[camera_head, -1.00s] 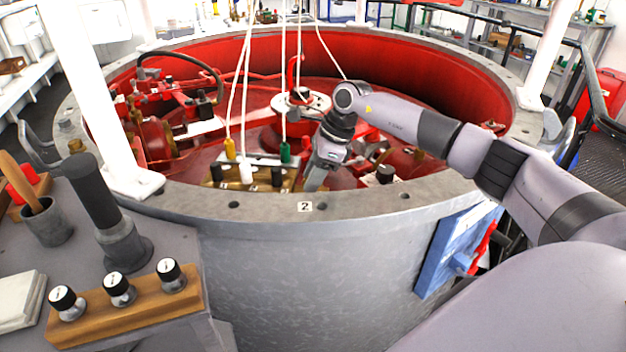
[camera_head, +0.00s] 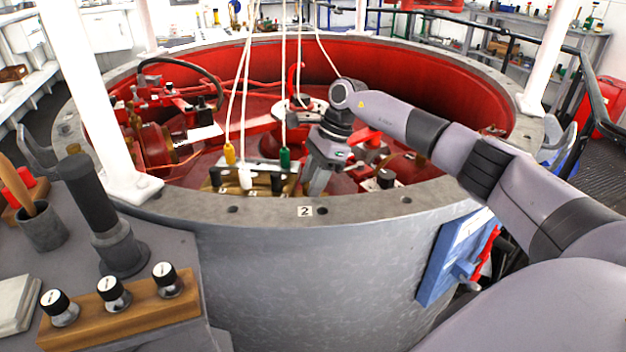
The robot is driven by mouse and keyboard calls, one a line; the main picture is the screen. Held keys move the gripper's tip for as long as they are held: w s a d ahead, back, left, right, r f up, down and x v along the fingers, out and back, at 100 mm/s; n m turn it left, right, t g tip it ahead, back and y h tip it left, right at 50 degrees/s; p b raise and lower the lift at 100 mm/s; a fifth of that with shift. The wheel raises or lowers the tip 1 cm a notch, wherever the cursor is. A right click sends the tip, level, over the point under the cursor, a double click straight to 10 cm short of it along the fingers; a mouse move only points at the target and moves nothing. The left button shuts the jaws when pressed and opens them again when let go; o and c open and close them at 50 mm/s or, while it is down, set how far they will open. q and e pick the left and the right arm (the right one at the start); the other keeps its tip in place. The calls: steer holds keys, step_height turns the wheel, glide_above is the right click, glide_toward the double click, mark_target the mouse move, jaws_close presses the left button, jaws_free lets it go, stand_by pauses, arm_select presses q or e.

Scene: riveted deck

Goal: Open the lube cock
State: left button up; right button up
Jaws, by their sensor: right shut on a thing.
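My right gripper (camera_head: 319,184) points down inside the big round pit, just behind its near rim. Its fingers are closed on a small part at the right end of a brass-coloured block (camera_head: 262,183). The fingers and the rim hide that part, so I cannot make out its shape or be sure that it is the lube cock. A red handle-like piece (camera_head: 366,138) shows right of my right wrist. My left gripper is not in view.
The grey pit rim (camera_head: 265,212) stands close in front of the gripper. Ropes with yellow (camera_head: 229,153), white (camera_head: 245,179) and green (camera_head: 285,157) ends hang left of it. A wooden block (camera_head: 125,310) with three black-topped knobs lies front left.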

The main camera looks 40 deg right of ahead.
steer(key=o, duration=1)
steer(key=v, duration=0.7)
steer(key=shift+r, duration=0.1)
steer(key=shift+s, duration=0.1)
